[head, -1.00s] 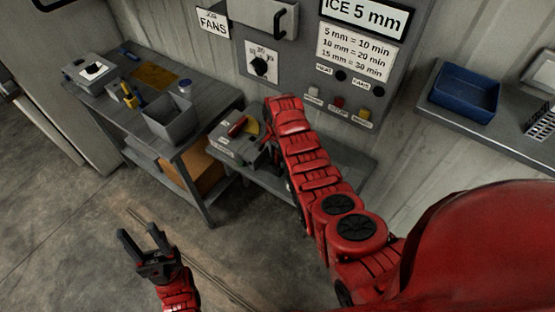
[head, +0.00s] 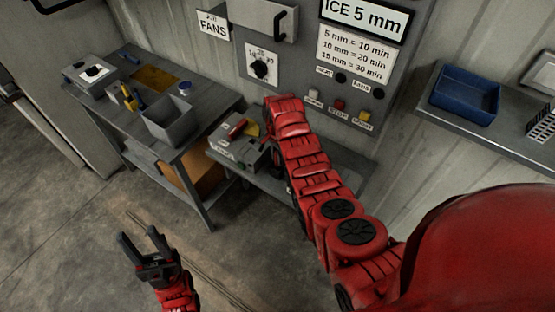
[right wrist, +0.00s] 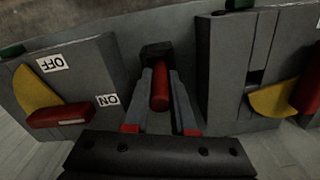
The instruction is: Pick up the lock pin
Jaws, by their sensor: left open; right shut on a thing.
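A red cylinder (right wrist: 160,92), which looks like the lock pin, lies between the fingers of my right gripper (right wrist: 160,76) in the right wrist view. The fingers are shut on it. A dark block (right wrist: 157,50) sits at its far end; I cannot tell whether they are joined. In the head view my right arm hides the pin and most of the right gripper. My left gripper (head: 140,236) is open and empty above the floor at the lower left.
Grey switch boxes with yellow plates and red levers flank the pin: one at left (right wrist: 85,75) marked OFF and ON, one at right (right wrist: 235,85). A workbench (head: 205,105) with a grey bin (head: 170,125) stands left. A blue tray (head: 465,95) sits on the right shelf.

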